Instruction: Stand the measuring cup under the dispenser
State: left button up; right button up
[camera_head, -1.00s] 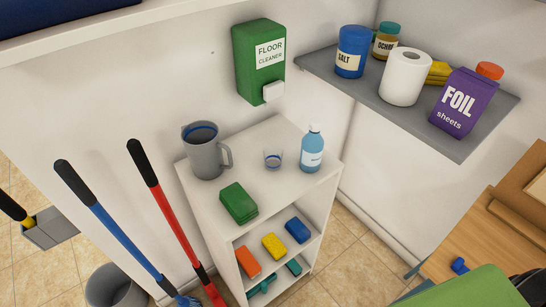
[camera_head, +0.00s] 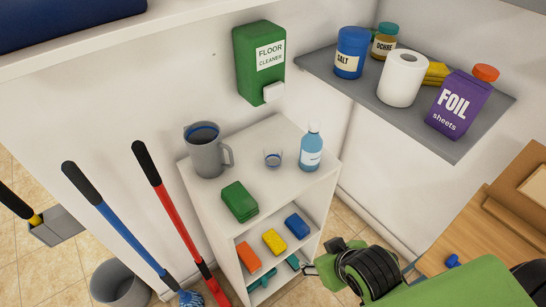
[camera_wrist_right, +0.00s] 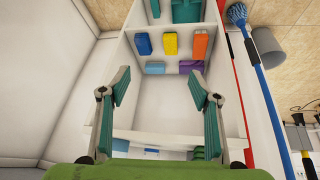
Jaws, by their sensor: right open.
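The measuring cup, a small clear cup with a blue band (camera_head: 273,158), stands upright on the white shelf unit's top (camera_head: 262,192). The green dispenser labelled floor cleaner (camera_head: 258,58) is on the wall above and behind it, with a white outlet block (camera_head: 273,92) at its lower front. The cup stands forward of the wall below the outlet. My right gripper (camera_head: 312,268) is low at the shelf unit's right front side, well below the cup. In the wrist view my right gripper (camera_wrist_right: 160,88) is open, with nothing between its fingers. My left gripper is not in view.
A grey wall shelf (camera_head: 440,138) holding goods juts out at the right. Long-handled tools lean left of the unit.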

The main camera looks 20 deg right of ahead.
jog(key=w+r+t, duration=0.3)
jog(key=w+r, duration=0.2)
jog(key=w, duration=0.3)
jog(key=t+y, duration=0.1)
jog(key=t, duration=0.4)
send_near(277, 158)
jog(key=x, duration=0.6)
jog(key=shift+w+f+p, duration=0.15)
jog(key=shift+w+p, duration=0.25)
jog(key=shift+p+x, duration=0.5)
jog(key=shift+x, duration=2.35)
jog(key=shift+c, duration=0.4)
jog(key=c, duration=0.8)
